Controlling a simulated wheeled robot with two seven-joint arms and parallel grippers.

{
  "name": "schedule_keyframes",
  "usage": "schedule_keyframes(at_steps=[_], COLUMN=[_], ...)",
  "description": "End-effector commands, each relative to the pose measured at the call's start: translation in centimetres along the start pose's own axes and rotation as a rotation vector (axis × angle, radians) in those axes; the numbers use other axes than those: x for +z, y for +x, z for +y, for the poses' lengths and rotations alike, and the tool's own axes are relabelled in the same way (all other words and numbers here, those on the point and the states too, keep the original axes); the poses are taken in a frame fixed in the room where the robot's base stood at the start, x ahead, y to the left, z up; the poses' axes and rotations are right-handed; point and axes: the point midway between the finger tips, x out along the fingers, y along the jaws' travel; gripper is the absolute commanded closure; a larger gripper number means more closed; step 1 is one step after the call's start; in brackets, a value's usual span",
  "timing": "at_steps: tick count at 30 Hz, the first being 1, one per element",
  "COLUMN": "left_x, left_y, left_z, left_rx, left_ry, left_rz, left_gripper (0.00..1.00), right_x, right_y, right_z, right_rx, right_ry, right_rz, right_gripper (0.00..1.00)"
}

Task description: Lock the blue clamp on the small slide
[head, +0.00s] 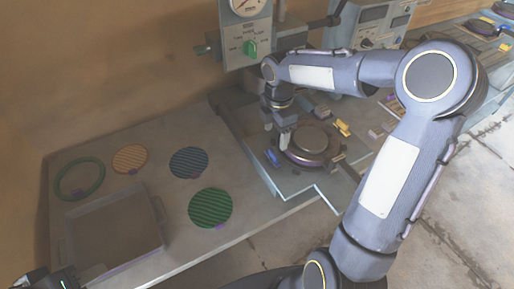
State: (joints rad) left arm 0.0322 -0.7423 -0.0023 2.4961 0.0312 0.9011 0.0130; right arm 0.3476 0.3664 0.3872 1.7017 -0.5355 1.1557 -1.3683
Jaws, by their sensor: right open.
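The blue clamp (272,158) is a small blue piece at the left front of the press bed, beside a round fixture (310,144) with a brownish top. I cannot tell from this view whether its lever is locked, and the small slide is not clearly distinguishable. My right gripper (276,139) points down just above and behind the blue clamp. It is open and seems apart from the clamp, with nothing between its fingers. My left gripper (48,280) shows only partly at the bottom left corner, far from the clamp; its fingers are not clear.
A yellow clamp (342,128) stands at the fixture's right. The press head (246,40), with a gauge and green knob, rises behind. On the left table lie a grey tray (70,240), a green ring (58,188) and orange, blue and green striped discs (210,208).

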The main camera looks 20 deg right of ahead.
Motion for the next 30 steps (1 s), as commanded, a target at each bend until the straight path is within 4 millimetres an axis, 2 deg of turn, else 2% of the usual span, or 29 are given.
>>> schedule_keyframes(at_steps=[5,12,18,28,30], left_x=[0.0,-0.2,-0.2,-0.2,-0.2], left_y=[-0.1,-0.4,-0.5,-0.5,-0.5], left_z=[0.1,0.2,0.2,0.2,0.2], left_rx=[0.000,0.000,0.000,0.000,0.000], left_ry=[0.000,0.000,0.000,0.000,0.000], left_rz=[0.000,0.000,0.000,0.000,0.000], left_gripper=[0.64,0.64,0.64,0.64,0.64], right_x=[0.1,0.1,0.1,0.1,0.1], right_y=[1.5,5.4,7.6,8.2,8.2], right_z=[0.4,0.3,0.3,0.3,0.3], right_rx=[-0.011,-0.012,-0.008,-0.007,-0.007], right_ry=[-0.037,-0.033,-0.032,-0.031,-0.031], right_rz=[0.000,0.002,0.000,0.000,0.000], right_gripper=[0.35,0.35,0.35,0.35,0.41])
